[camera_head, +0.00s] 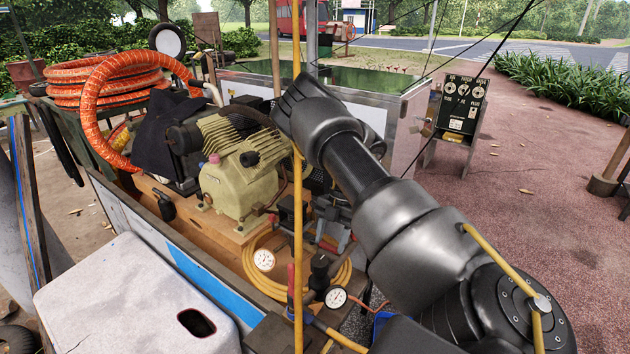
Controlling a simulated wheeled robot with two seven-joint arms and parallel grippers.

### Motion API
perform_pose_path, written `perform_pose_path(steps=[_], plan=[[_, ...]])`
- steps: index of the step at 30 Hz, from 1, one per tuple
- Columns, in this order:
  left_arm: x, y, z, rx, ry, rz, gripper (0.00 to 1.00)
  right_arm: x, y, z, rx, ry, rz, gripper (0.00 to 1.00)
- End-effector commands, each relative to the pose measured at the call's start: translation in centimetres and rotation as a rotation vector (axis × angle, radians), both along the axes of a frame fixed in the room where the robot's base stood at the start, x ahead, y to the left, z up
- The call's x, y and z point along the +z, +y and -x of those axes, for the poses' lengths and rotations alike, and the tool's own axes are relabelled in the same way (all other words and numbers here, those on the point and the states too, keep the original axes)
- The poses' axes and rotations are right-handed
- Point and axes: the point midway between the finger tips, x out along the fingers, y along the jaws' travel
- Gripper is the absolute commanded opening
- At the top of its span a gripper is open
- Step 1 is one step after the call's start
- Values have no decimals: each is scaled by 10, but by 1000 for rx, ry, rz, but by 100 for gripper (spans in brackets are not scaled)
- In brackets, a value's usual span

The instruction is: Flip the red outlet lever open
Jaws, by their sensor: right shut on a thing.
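My right gripper (328,238) is below the wrist, partly hidden by the arm and a yellow upright pole. Another red upright piece (291,279) stands lower left, beside a black knob (320,264) and two white dial gauges (336,297). My left gripper is not in view.
The cream compressor (235,185) stands on the wooden cart bed, left of my gripper. A coil of yellow hose (254,272) lies below. Orange ribbed hose (92,112) is at the back left. The yellow pole (298,180) stands close by. A white cover (130,300) fills the lower left.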

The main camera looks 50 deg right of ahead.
Motion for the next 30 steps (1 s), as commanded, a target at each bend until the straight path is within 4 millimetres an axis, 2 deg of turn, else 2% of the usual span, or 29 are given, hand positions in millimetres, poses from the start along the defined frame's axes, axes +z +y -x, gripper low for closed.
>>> perform_pose_path(steps=[5,6,11,22,26,30], plan=[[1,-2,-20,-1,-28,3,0,1,0,-1,3,-3,1,11],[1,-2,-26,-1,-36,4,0,1,0,-1,4,-3,2,54],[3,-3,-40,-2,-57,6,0,1,1,-2,5,-2,2,75],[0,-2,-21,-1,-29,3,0,6,-1,-3,6,-2,2,75],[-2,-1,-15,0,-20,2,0,24,-9,-4,6,-5,4,75],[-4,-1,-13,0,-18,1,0,51,-20,-5,5,-6,2,75]])
